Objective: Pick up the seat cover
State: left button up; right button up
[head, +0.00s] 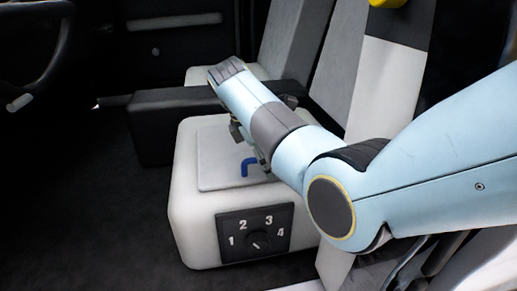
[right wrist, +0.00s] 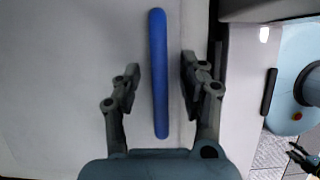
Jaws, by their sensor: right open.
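The seat cover (head: 213,160) is a flat light grey panel on top of the white seat base (head: 190,222). A blue handle (head: 245,168) stands up from it near its right side. In the right wrist view the handle (right wrist: 158,90) is a long upright bar on the pale cover (right wrist: 70,80). My right gripper (right wrist: 160,75) is open, with one finger on each side of the handle and a visible gap to both. In the head view my right arm hides most of the gripper and the cover's right part.
A dial panel numbered 1 to 4 (head: 255,233) is on the front of the seat base. A black armrest (head: 160,120) lies behind it, and grey-white seat backs (head: 340,70) rise behind my arm. The dark floor (head: 90,220) at left is clear.

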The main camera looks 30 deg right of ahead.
dwell(0.3)
grip_shut()
